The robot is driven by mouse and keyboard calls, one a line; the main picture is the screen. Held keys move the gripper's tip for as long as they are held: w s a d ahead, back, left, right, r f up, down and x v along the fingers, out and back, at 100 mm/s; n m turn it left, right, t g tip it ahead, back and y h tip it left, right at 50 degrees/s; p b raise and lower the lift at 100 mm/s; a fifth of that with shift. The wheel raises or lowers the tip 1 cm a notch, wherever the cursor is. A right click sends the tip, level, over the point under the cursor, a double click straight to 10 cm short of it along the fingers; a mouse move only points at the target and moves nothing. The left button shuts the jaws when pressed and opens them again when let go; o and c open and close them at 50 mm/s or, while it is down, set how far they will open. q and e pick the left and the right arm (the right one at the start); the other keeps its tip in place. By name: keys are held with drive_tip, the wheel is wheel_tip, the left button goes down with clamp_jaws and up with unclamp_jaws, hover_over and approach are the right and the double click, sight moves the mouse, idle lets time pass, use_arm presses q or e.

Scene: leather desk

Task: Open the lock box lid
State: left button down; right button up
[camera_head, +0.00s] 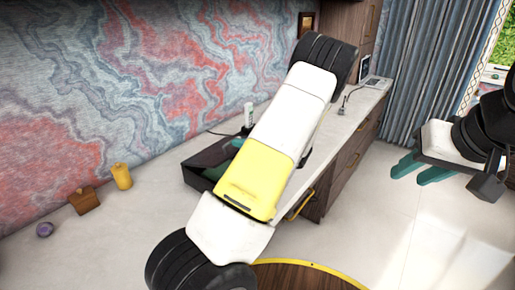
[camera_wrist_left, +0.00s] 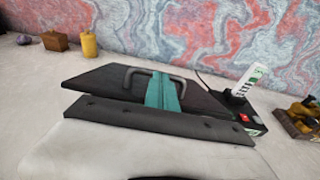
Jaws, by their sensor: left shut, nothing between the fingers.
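The lock box is a dark, flat-topped box on the desk, partly behind my left arm in the head view (camera_head: 190,174). In the left wrist view its dark lid (camera_wrist_left: 95,80) fills the middle, with a grey U-shaped handle (camera_wrist_left: 131,75). I cannot tell whether the lid is slightly raised. My left gripper (camera_wrist_left: 163,80) has its teal fingers shut together over the lid, overlapping the handle, with nothing between them; contact is unclear. My right gripper (camera_head: 420,170) is away from the desk at the right, its teal fingers apart and empty.
A white upright item (camera_head: 248,113) stands behind the box with a cable. The patterned wall is close behind the box.

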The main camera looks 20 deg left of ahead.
use_arm(q)
drive_tip(key=w+a+r+g+h, duration=0.1)
drive_tip(key=w+a+r+h, duration=0.25)
drive_tip(key=a+r, duration=0.65)
drive_tip(key=w+a+r+g+h, duration=0.1)
drive_tip(key=w+a+h, duration=0.3)
drive_tip(key=a, duration=0.8)
drive_tip(key=shift+w+a+r+g, duration=0.15)
drive_tip(key=shift+g, duration=0.15)
